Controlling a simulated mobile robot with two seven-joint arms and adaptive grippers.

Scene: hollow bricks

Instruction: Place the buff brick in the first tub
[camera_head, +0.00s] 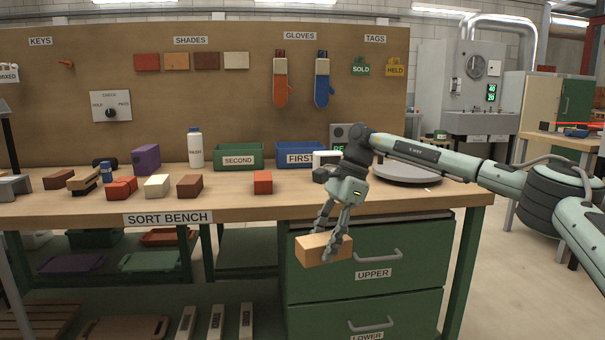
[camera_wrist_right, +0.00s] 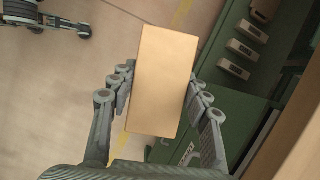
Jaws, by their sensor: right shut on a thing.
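The buff brick (camera_head: 321,250) is a light tan block. My right gripper (camera_head: 334,238) is shut on it and holds it in the air in front of the bench, near the upper drawer. In the right wrist view the buff brick (camera_wrist_right: 163,80) sits between the two fingers of my right gripper (camera_wrist_right: 157,100). The first tub (camera_head: 290,155) is blue, labelled FIRST, and stands on the bench top, behind and above the held brick. My right wrist and a white item stand in front of its right side. Its inside is mostly hidden. My left gripper is not in view.
A green tub (camera_head: 238,163) labelled SECOND stands left of the blue one. Several bricks lie on the bench, including an orange-red one (camera_head: 263,183) and a cream one (camera_head: 157,186). A white bottle (camera_head: 195,148) stands behind. A round grey plate (camera_head: 405,173) is at right.

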